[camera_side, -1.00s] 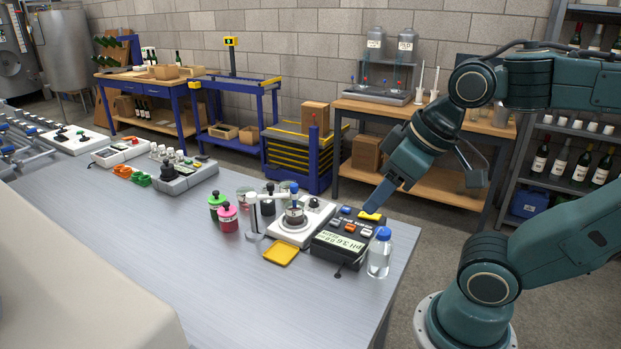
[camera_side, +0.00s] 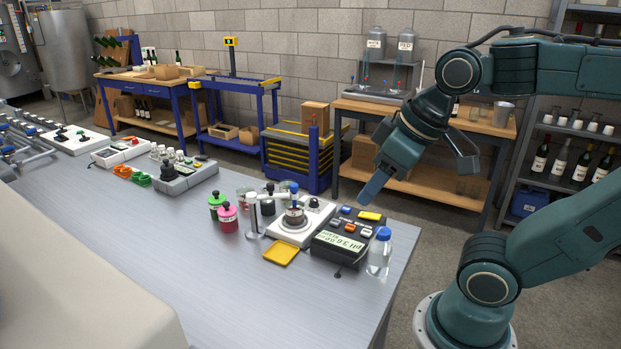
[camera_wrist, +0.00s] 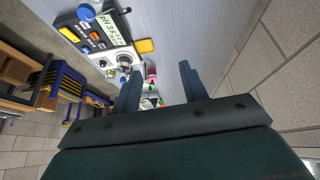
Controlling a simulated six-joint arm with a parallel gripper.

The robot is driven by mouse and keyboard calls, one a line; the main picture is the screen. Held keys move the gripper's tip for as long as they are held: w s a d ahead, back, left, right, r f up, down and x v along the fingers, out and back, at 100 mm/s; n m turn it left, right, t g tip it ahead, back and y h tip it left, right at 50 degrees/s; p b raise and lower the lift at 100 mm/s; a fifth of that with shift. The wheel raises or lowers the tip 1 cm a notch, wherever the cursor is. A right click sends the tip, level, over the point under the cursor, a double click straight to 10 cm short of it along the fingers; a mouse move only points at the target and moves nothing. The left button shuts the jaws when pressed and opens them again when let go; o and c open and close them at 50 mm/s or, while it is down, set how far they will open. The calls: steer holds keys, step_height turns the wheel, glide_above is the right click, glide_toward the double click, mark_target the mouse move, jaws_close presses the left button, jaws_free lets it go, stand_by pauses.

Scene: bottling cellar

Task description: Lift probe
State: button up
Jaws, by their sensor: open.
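The probe (camera_side: 293,197), slim with a blue cap, stands upright in a small vessel of dark liquid on the white stirrer base (camera_side: 315,213). A white stand (camera_side: 253,217) with an arm is beside it. The black pH meter (camera_side: 345,238), with coloured buttons and a lit display, is right of the stirrer; it also shows in the wrist view (camera_wrist: 92,32). My gripper (camera_side: 417,185) is open and empty, above and to the right of the meter, apart from the probe. Both fingers (camera_wrist: 158,82) show in the wrist view. The probe's lower end is hard to make out.
A clear bottle (camera_side: 379,258) with a blue cap stands right of the meter, near the bench edge. Pink (camera_side: 228,218) and green (camera_side: 216,204) jars stand left. The front of the bench is clear.

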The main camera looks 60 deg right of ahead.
steer(key=w+d+r+n+g, duration=0.1)
steer(key=w+d+r+n, duration=0.2)
steer(key=w, duration=0.5)
steer(key=n+g, duration=0.4)
steer(key=n, duration=0.2)
glide_above(294, 185)
step_height(294, 185, down, 6)
steer(key=shift+r, duration=0.15)
step_height(294, 185, down, 14)
steer(key=shift+r, duration=0.1)
steer(key=shift+c, duration=0.4)
